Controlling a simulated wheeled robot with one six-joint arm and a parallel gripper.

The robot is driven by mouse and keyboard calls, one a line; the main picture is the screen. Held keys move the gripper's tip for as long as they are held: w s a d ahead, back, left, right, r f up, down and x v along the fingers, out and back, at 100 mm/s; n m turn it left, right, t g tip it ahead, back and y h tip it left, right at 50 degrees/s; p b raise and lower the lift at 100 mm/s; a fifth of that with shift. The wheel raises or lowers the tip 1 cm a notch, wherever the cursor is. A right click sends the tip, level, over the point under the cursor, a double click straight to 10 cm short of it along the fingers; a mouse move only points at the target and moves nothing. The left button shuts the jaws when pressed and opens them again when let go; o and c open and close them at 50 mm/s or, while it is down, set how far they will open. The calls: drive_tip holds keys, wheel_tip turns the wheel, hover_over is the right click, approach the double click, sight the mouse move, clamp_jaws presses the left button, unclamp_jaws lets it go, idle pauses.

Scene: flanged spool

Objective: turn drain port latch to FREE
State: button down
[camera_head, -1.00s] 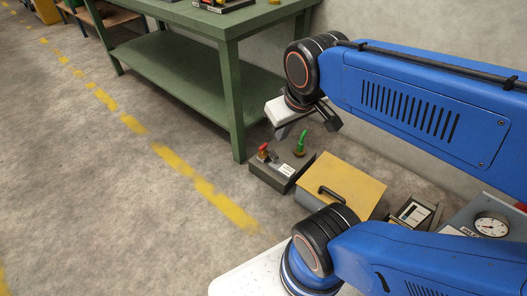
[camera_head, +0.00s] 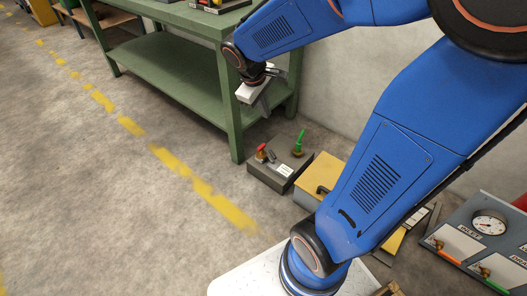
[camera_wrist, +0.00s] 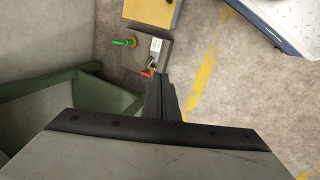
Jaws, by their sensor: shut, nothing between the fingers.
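A low dark grey box (camera_head: 263,174) sits on the floor by the bench leg. It carries a red handle (camera_head: 261,152), a small grey part beside it, a green handle (camera_head: 299,142) and a white label (camera_head: 285,170) too small to read. I cannot tell which part is the drain port latch. In the wrist view the box (camera_wrist: 135,58) shows with the green handle (camera_wrist: 124,43) at left and the red handle (camera_wrist: 147,73) near my fingertips in the picture. My gripper (camera_head: 266,106) is shut and empty, raised above the box and apart from it; it also shows in the wrist view (camera_wrist: 161,80).
A green bench (camera_head: 237,128) stands behind the box. A yellow box (camera_head: 308,180) is beside it, partly behind my arm. A panel with a gauge (camera_head: 489,224) and coloured handles is at right. Open floor with a yellow dashed line (camera_head: 205,193) lies to the left.

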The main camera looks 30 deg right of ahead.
drive_tip(key=w+d+f+n+g+h, duration=0.1)
drive_tip(key=w+f+n, duration=0.2)
drive_tip(key=w+f, duration=0.5)
drive_tip(key=w+d+f+n+h, duration=0.1)
drive_tip(key=w+f+n+h, duration=0.15)
drive_tip(key=w+f, duration=0.6)
drive_tip(key=w+f+n, duration=0.3)
drive_tip(key=f, duration=0.8)
drive_tip(key=w+f+n, duration=0.3)
drive_tip(key=f+n, duration=0.1)
drive_tip(key=f, duration=0.7)
approach(272, 158)
drive_tip(key=w+d+f, duration=0.1)
drive_tip(key=w+f, duration=0.3)
drive_tip(key=shift+d+g+h, duration=0.3)
drive_tip(key=shift+d+h, duration=0.15)
drive_tip(key=shift+d, duration=0.35)
